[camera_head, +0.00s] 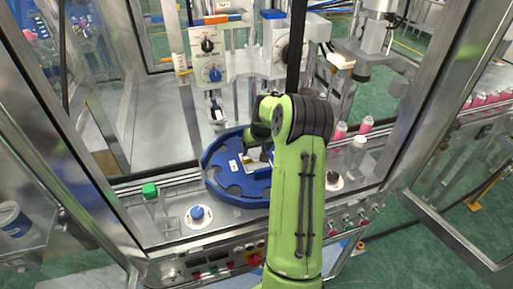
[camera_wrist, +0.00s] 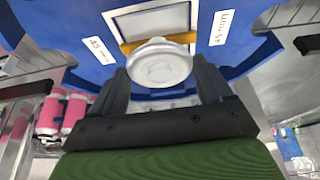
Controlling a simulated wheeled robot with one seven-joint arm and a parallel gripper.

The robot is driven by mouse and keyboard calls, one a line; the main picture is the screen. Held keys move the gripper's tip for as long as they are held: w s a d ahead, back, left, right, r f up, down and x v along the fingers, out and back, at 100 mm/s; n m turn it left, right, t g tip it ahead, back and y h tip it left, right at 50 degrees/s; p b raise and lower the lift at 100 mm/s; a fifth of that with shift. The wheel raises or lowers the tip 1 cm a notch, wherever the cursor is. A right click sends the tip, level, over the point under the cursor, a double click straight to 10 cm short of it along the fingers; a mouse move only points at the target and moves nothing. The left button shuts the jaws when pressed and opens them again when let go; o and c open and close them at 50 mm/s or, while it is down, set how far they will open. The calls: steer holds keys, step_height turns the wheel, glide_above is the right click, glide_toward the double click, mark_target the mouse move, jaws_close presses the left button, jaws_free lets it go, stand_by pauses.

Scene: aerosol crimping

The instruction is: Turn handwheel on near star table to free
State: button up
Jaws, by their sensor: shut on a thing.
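The near star table is a blue notched disc (camera_head: 225,180) on the machine deck, partly covered by my green arm. Its blue surface with white "45 mm" labels also shows in the wrist view (camera_wrist: 75,50). A round, pale metal handwheel (camera_wrist: 160,64) sits at its centre in the wrist view, with a yellow bar behind it. My gripper (camera_wrist: 161,84) is shut on the handwheel, one dark finger on each side. In the head view my arm hides the handwheel and most of the gripper.
A blue knob on a white disc (camera_head: 198,213) and a green-capped piece (camera_head: 150,190) stand left of the star table. Pink cans (camera_head: 366,124) stand to the right. A dial unit (camera_head: 209,55) rises behind. Metal frame posts bound both sides.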

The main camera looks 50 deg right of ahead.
steer(key=shift+n, duration=0.3)
steer(key=n, duration=0.1)
steer(key=n+y, duration=0.1)
steer(key=n, duration=0.2)
steer(key=shift+d+t+y, duration=0.25)
steer(key=shift+t+y, duration=0.05)
steer(key=shift+y, duration=0.1)
steer(key=shift+d+n+y+p, duration=0.15)
steer(key=shift+n+y+p, duration=0.55)
steer(key=shift+n, duration=1.5)
steer(key=o, duration=1)
steer(key=v, duration=0.8)
steer(key=p+v, duration=0.1)
steer(key=v, duration=0.6)
steer(key=shift+s+d+r, duration=0.15)
steer(key=shift+d+r, duration=0.1)
steer(key=shift+r, duration=0.1)
